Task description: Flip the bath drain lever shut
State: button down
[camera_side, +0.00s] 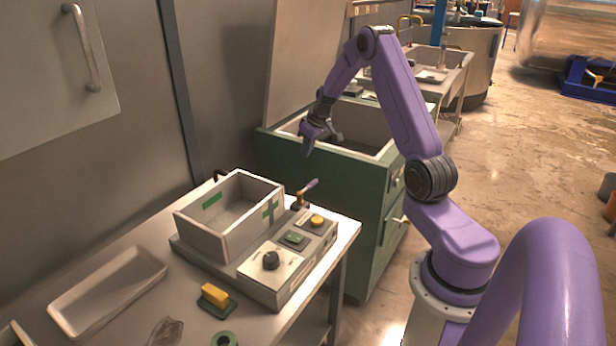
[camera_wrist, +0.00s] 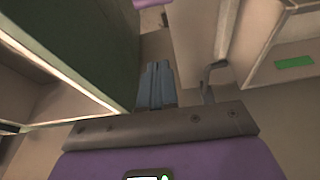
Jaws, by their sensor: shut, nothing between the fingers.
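The bath (camera_side: 207,240) is a pale open box with green tape on a bench-top base; part of it shows in the wrist view (camera_wrist: 262,45). The drain lever (camera_side: 307,187) stands beside the bath's right corner. My gripper (camera_side: 308,150) is up in front of the open green cabinet, above and apart from the lever. Its fingers (camera_wrist: 159,86) are shut and empty in the wrist view. I cannot clearly make out the lever in the wrist view.
The green cabinet (camera_side: 330,190) stands close behind the bench. A white tray (camera_side: 107,290) and a yellow block (camera_side: 215,295) lie on the bench.

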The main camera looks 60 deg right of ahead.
aim_at(307, 191)
jog(key=shift+f, duration=0.1)
notch_tip(307, 191, down, 10)
jog(key=shift+s, duration=0.25)
dwell(0.8)
jog(key=shift+s, duration=0.1)
dwell(0.5)
